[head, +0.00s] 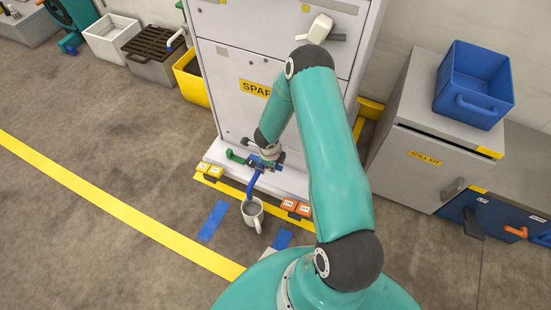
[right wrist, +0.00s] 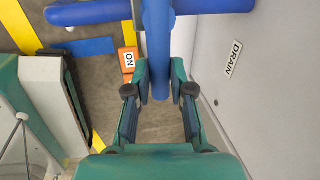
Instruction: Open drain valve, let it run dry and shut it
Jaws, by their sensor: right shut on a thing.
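A blue drain pipe (head: 254,184) comes out low on the front of the white cabinet (head: 235,90) and bends down over a mug (head: 253,215) on the floor. I cannot tell if anything flows or what the mug holds. In the right wrist view a blue bar (right wrist: 157,50), which looks like the valve lever, stands between the fingers of my right gripper (right wrist: 160,92), shut on it. The blue pipe (right wrist: 90,12) crosses above it, and a DRAIN label (right wrist: 234,59) is on the panel beside it. My right gripper also shows in the head view (head: 265,160). My left gripper is out of view.
A spill kit cabinet (head: 418,170) stands right.

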